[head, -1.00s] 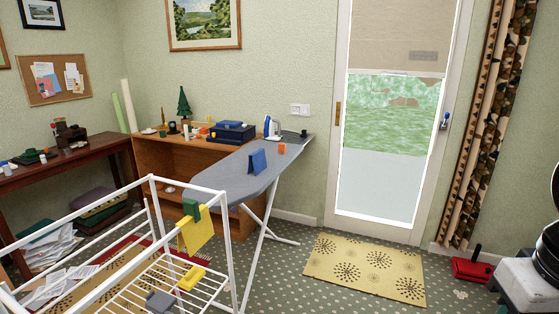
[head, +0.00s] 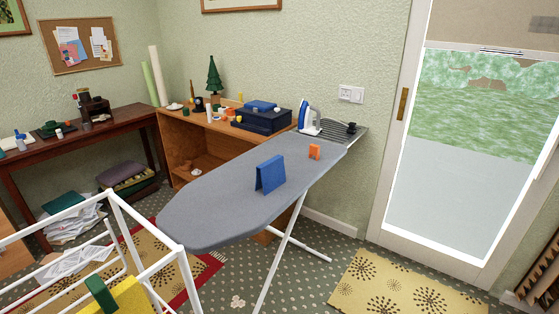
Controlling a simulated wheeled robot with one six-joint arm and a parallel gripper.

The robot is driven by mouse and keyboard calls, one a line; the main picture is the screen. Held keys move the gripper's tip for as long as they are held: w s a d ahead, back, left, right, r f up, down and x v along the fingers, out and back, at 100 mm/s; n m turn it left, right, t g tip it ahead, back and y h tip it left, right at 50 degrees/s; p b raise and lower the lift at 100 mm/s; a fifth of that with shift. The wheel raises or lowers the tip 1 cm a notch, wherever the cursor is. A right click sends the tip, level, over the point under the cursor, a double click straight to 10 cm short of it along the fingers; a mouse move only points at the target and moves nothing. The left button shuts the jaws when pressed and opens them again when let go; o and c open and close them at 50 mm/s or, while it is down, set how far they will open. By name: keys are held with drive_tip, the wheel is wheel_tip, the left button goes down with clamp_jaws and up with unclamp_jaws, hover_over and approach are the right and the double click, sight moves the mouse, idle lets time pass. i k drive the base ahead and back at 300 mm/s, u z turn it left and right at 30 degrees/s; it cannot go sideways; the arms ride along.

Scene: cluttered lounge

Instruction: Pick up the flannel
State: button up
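A blue folded cloth (head: 270,174) stands tent-like on the grey ironing board (head: 215,207), near its middle. A yellow cloth (head: 130,298) and a green cloth (head: 99,291) hang on the white drying rack (head: 184,279) at the bottom left, partly cut off by the frame edge. I cannot tell for sure which of these cloths is the flannel. My gripper is not in view.
An iron (head: 308,118) and a small orange item (head: 314,152) are on the board's far end. A wooden cabinet (head: 196,165) with a dark blue box (head: 262,121) stands behind. The patterned mat (head: 405,285) before the glass door is clear.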

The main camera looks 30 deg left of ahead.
sight(271, 174)
drive_tip(key=u, duration=0.5)
drive_tip(key=i, duration=1.2)
drive_tip(key=u, duration=0.9)
drive_tip(key=i, duration=0.3)
drive_tip(key=u, duration=0.2)
